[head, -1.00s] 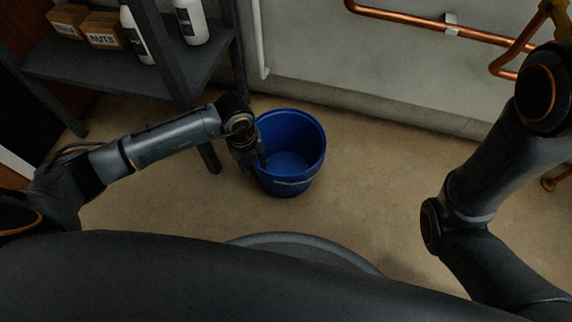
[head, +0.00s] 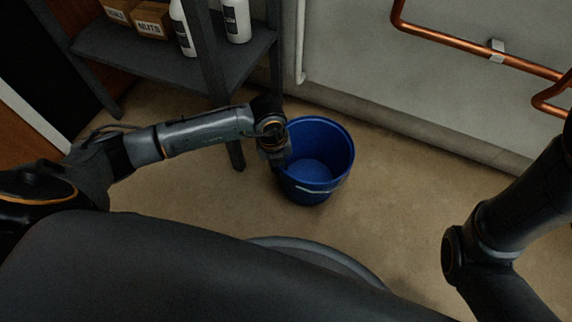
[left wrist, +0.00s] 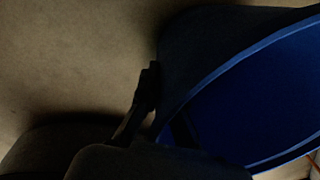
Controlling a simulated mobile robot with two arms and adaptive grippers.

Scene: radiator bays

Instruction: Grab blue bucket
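The blue bucket (head: 334,166) stands upright on the floor right of the shelf, its open top facing up. A pale band crosses its front. My left gripper (head: 277,160) is at the bucket's left rim. In the left wrist view the bucket (left wrist: 255,108) fills the right side. There the dark fingers of my left gripper (left wrist: 165,112) reach to the rim, one outside it and one seemingly over the inside. The picture is too dark to tell whether they press on the rim. My right gripper is out of view.
A dark shelf (head: 125,52) with boxes (head: 152,20) and white bottles (head: 236,18) stands close at the left, its leg near my left arm. A wall with copper pipes (head: 450,36) is behind the bucket. The floor (head: 400,200) right of the bucket is clear.

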